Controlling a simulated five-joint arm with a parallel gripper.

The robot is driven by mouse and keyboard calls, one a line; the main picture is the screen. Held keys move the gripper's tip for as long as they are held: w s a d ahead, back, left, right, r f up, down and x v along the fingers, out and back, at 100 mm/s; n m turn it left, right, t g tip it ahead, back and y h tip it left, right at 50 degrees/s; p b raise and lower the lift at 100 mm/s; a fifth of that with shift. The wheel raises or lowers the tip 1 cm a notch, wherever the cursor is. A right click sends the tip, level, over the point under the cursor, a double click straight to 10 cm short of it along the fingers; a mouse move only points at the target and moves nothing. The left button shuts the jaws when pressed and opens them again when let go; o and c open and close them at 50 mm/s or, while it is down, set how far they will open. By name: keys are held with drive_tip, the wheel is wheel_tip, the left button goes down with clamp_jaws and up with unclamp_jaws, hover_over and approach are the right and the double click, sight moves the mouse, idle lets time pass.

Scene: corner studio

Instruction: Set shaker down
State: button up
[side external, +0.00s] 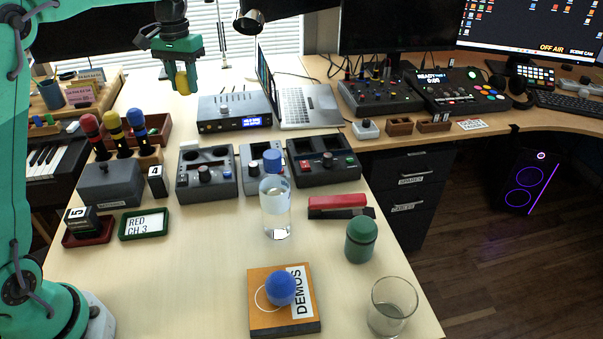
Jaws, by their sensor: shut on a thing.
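My gripper (183,74) is at the upper left in the side external view, its green fingers pointing down. It is shut on a small yellow rounded object, which looks like the shaker (182,80). The fingers partly cover the shaker. It appears to be held in the air above the back left of the light wooden table (160,250); its exact height is hard to judge.
Below are microphones (114,131) with coloured tops and a grey audio box (234,111) beside a laptop (308,104). A clear bottle (275,207), green canister (361,240), glass (391,307) and orange DEMOS box (262,320) stand nearer. The front left tabletop is clear.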

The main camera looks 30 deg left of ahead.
drive_tip(key=a+f, duration=0.1)
drive_tip(key=a, duration=1.1)
drive_tip(key=f, duration=1.9)
drive_tip(key=shift+d+f, duration=0.15)
drive_tip(key=shift+d, duration=0.2)
drive_tip(key=shift+f, duration=1.9)
drive_tip(key=shift+f, duration=0.1)
drive_tip(key=o, duration=0.6)
drive_tip(key=shift+o, duration=0.4)
